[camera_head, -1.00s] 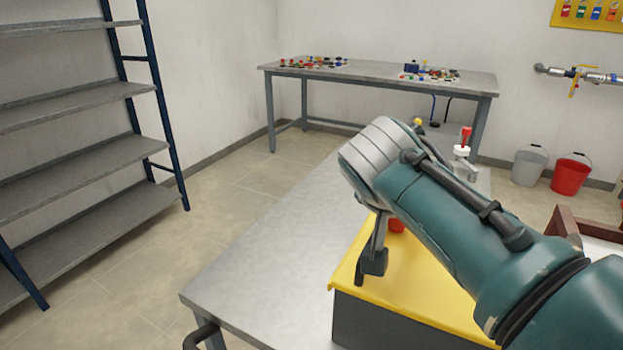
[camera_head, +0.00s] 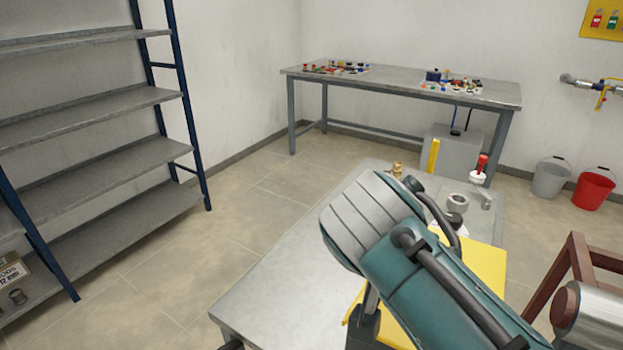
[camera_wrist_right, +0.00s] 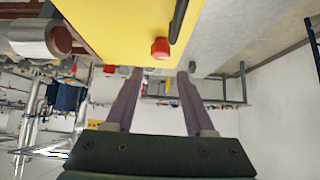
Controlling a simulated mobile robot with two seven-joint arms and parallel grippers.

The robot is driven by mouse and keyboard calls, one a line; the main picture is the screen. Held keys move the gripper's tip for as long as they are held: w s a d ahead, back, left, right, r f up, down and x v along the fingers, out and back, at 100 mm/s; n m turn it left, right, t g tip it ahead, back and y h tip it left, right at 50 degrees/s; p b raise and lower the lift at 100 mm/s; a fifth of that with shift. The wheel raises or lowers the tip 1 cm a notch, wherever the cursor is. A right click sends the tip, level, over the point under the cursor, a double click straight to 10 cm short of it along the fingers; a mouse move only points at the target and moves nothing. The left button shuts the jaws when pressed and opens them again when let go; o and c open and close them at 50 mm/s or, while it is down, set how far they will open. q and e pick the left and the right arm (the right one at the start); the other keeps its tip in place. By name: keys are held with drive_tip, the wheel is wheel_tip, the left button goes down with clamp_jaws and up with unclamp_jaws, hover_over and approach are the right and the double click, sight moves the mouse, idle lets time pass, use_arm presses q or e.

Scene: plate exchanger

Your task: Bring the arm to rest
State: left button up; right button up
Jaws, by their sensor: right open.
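My right arm (camera_head: 420,270), teal with a light grey wrist section, reaches in from the lower right over the table. In the right wrist view my right gripper (camera_wrist_right: 158,75) is open, its two fingers apart with nothing between them. A red knob (camera_wrist_right: 160,48) on a yellow surface (camera_wrist_right: 115,25) shows just beyond the fingertips; I cannot tell the exact gap. In the head view the arm hides most of the yellow-topped box (camera_head: 485,262) and the gripper's fingertips. My left gripper is not in view.
The grey metal table (camera_head: 285,275) is bare on its left part. Fittings and a red-handled valve (camera_head: 480,170) stand at its far end. A brown frame with a metal cylinder (camera_head: 600,318) is at right. Shelving (camera_head: 100,110) stands left, a workbench (camera_head: 400,83) at the back.

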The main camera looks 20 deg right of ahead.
drive_tip(key=shift+n+g+y, duration=0.3)
drive_tip(key=shift+n+g, duration=0.2)
drive_tip(key=shift+n, duration=0.2)
drive_tip(key=s, duration=0.1)
drive_tip(key=s+d+f, duration=0.1)
drive_tip(key=s, duration=0.1)
drive_tip(key=s+d, duration=0.1)
drive_tip(key=s, duration=0.1)
drive_tip(key=shift+s+d+f, duration=0.1)
drive_tip(key=shift+s+f, duration=0.15)
drive_tip(key=shift+f, duration=0.15)
drive_tip(key=s+n+y, duration=0.1)
drive_tip(key=s, duration=0.2)
drive_tip(key=s+n+y, duration=0.1)
drive_tip(key=s+n, duration=0.1)
drive_tip(key=s, duration=0.1)
drive_tip(key=shift+s+a+f, duration=0.1)
drive_tip(key=shift+s+a, duration=0.1)
drive_tip(key=shift+s, duration=0.1)
drive_tip(key=s+a+r+n+g+y+p, duration=0.1)
drive_tip(key=s+a+r+n+y, duration=0.15)
drive_tip(key=s+n, duration=0.2)
drive_tip(key=s+a+r+n+y+p, duration=0.1)
drive_tip(key=s+a+r+n+y, duration=0.1)
drive_tip(key=s+a+r+n, duration=0.3)
wheel_tip(320, 180, up, 28)
drive_tip(key=s+d+m+p, duration=0.1)
drive_tip(key=m+p, duration=0.1)
drive_tip(key=p, duration=2.7)
drive_tip(key=shift+f, duration=0.2)
